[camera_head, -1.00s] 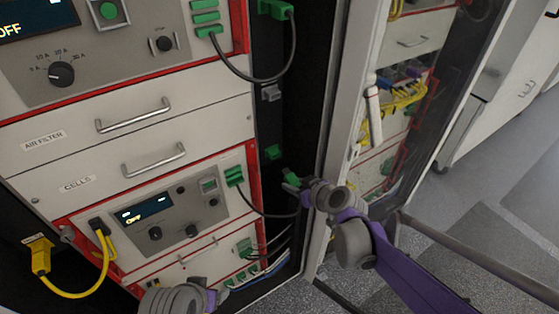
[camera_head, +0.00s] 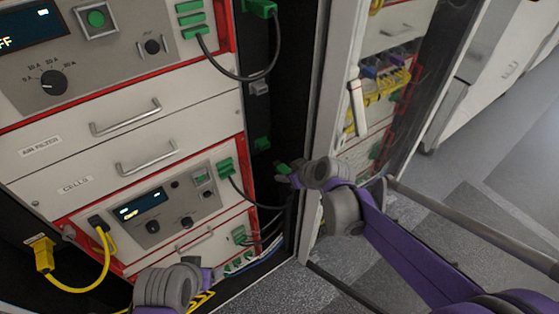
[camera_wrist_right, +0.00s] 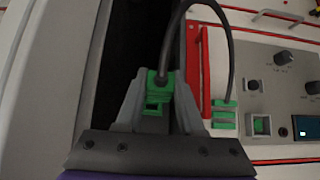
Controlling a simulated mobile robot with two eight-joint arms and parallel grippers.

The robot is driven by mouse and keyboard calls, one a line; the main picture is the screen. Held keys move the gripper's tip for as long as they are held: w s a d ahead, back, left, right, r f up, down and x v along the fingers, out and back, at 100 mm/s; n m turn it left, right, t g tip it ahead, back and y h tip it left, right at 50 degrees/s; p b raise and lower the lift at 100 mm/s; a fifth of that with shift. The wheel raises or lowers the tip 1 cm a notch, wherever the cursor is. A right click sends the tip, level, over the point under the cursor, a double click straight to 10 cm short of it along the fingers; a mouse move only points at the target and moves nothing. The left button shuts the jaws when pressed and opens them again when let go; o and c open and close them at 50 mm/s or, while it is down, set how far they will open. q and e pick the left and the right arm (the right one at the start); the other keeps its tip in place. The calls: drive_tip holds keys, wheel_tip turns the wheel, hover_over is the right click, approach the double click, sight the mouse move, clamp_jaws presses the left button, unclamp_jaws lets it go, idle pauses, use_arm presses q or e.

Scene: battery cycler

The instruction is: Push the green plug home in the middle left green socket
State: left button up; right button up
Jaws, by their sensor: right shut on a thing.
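My right gripper (camera_head: 284,177) is shut on a green plug (camera_head: 283,169) in front of the dark post of the rack. In the right wrist view the plug (camera_wrist_right: 157,92) sits between the two grey fingers, with a black cable running up from it and curving right. A green socket (camera_head: 262,143) on the dark post is a little above and left of the plug; they look apart in the head view. The wrist view does not clearly show this socket. Grey and purple links of my left arm show at the bottom; its fingers are not visible.
The cable loops to another green plug (camera_head: 225,168) on the cells panel. Above, a green plug (camera_head: 262,8) with its own cable is on the post, and a grey block (camera_head: 259,88) sits below it. A pale door frame (camera_head: 322,100) stands close right of the post.

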sight(278, 161)
drive_tip(key=shift+d+r+h+p, duration=0.15)
drive_tip(key=shift+r+p, duration=0.05)
drive_tip(key=shift+r, duration=0.2)
drive_tip(key=shift+d+r+h+p, duration=0.1)
drive_tip(key=shift+r+h+p, duration=0.1)
drive_tip(key=shift+r, duration=0.2)
drive_tip(key=shift+d+g+h, duration=0.2)
drive_tip(key=shift+g+h, duration=0.05)
drive_tip(key=shift+g, duration=0.15)
drive_tip(key=shift+w+a, duration=0.35)
use_arm(q)
drive_tip(key=shift+w+r, duration=0.2)
drive_tip(key=shift+r, duration=0.45)
drive_tip(key=shift+w+r, duration=0.2)
drive_tip(key=shift+r, duration=0.45)
use_arm(e)
drive_tip(key=shift+w+a, duration=0.7)
drive_tip(key=shift+w, duration=0.2)
drive_tip(key=shift+w+a, duration=0.65)
drive_tip(key=shift+w, duration=0.25)
drive_tip(key=shift+w+a, duration=0.45)
drive_tip(key=shift+w, duration=0.2)
drive_tip(key=shift+w+a, duration=0.4)
drive_tip(key=shift+w, duration=0.2)
drive_tip(key=o, duration=1.1)
drive_tip(key=shift+c, duration=0.2)
